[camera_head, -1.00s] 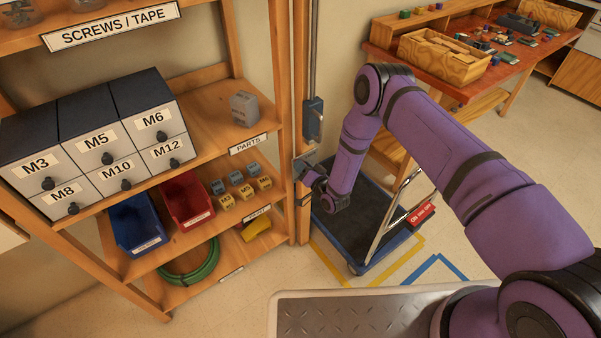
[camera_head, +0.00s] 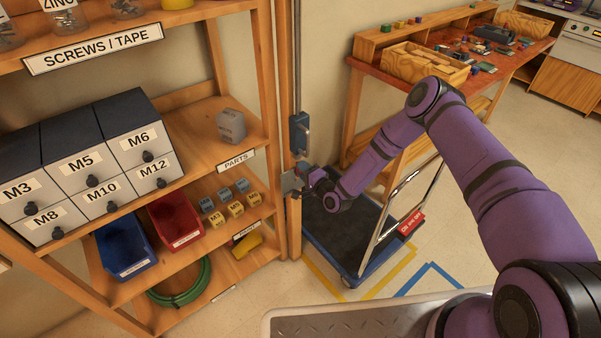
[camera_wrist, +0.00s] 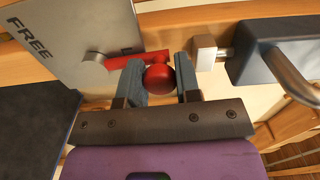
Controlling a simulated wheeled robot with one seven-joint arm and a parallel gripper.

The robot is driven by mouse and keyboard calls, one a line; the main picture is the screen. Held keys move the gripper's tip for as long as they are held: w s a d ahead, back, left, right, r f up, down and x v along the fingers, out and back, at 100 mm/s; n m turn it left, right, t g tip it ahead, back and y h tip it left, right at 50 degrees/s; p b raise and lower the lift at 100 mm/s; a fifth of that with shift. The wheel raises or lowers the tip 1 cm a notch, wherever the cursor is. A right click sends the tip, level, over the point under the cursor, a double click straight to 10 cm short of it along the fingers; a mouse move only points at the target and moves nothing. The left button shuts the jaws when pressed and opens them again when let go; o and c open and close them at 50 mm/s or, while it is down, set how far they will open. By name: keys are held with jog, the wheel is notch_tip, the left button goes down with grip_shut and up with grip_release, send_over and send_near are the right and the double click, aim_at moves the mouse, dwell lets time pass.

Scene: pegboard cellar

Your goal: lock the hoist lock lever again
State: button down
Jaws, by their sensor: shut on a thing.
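The hoist lock lever is a red bar (camera_wrist: 138,60) ending in a round red knob (camera_wrist: 158,78). It runs from a round grey pivot on a metal plate (camera_wrist: 60,45) marked FREE. In the wrist view the bar points right, away from the word FREE. My gripper (camera_wrist: 160,82) is shut around the knob, one grey finger on each side. In the head view my gripper (camera_head: 309,176) is at the plate (camera_head: 290,184) on the wooden post; the lever itself is too small to make out there.
A blue-grey hoist box (camera_head: 299,135) with a metal handle sits on the post just above. A pale block (camera_wrist: 205,52) on a rod is right of the knob. The shelf rack (camera_head: 255,105) stands left; a dark platform cart (camera_head: 340,235) is below my forearm.

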jog(key=shift+w+d+m, duration=0.1)
jog(key=shift+d+m, duration=0.1)
jog(key=shift+m, duration=0.1)
dwell(0.4)
jog(key=c, duration=0.8)
grip_release()
jog(key=v, duration=1.1)
jog(key=shift+w, duration=0.1)
